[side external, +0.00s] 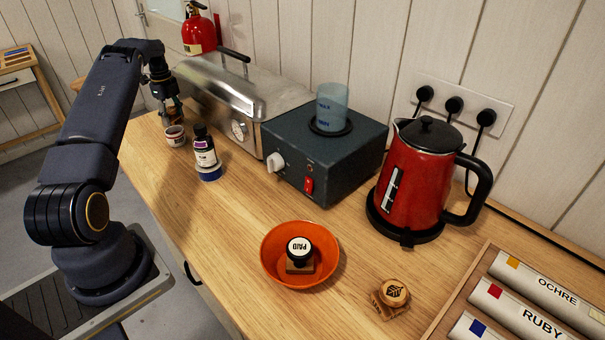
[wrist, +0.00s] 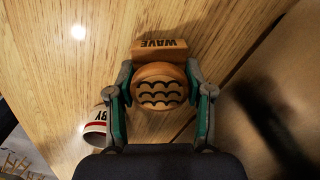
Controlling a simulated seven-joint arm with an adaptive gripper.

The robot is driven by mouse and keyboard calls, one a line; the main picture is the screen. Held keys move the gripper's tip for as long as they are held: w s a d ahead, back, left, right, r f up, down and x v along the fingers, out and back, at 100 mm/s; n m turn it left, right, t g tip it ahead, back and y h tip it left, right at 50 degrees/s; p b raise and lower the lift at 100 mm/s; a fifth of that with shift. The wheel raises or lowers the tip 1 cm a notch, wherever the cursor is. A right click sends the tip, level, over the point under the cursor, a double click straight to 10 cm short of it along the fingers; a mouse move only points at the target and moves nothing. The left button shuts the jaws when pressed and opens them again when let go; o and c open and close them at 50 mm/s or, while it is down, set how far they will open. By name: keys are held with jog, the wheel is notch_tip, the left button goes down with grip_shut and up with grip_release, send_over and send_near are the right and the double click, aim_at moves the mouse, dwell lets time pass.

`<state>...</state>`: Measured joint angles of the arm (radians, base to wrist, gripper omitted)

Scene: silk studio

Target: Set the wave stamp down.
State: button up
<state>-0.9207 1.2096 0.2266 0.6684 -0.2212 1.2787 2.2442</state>
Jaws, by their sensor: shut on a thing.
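The wave stamp (wrist: 161,88) is wooden, with a round top carved with dark waves and a block lettered WAVE. In the wrist view my gripper (wrist: 161,92) is shut on it, one finger at each side of the round top. In the side view my gripper (side external: 171,112) is low over the far left end of the wooden table (side external: 225,215). The stamp is too small and covered there to make out. Whether its base touches the wood cannot be told.
A small white pot with a red band (side external: 175,136) stands close by my gripper; it also shows in the wrist view (wrist: 97,125). An orange bowl (side external: 271,262) holds a PAID stamp (side external: 299,252).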

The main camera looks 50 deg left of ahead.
jog(key=shift+f, duration=0.15)
jog(key=o, duration=1.2)
jog(key=shift+c, duration=0.2)
